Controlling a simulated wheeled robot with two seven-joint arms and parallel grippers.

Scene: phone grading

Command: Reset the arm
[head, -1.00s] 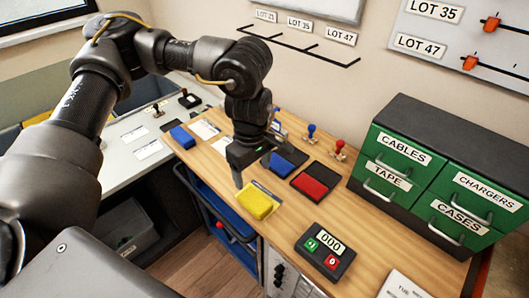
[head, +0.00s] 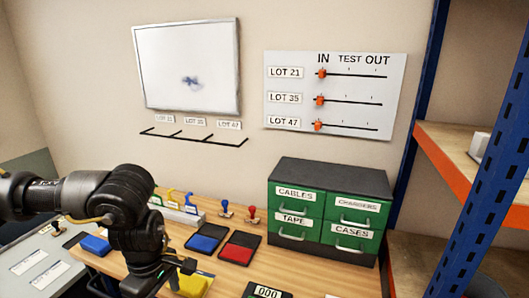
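In the head view my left arm comes in from the left and bends down over the wooden bench. My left gripper (head: 166,272) is at its end, just left of the yellow sponge-like block (head: 193,284). Its fingertips are dark and partly hidden, so I cannot tell whether it is open or shut, or whether it touches the block. My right gripper is not in view.
Blue (head: 206,238) and red (head: 240,247) ink pads lie behind the block, with stamps beyond. A green drawer cabinet (head: 325,210) stands right. A counter (head: 268,291) sits at the bottom edge. Shelving with a blue post (head: 440,150) is at far right.

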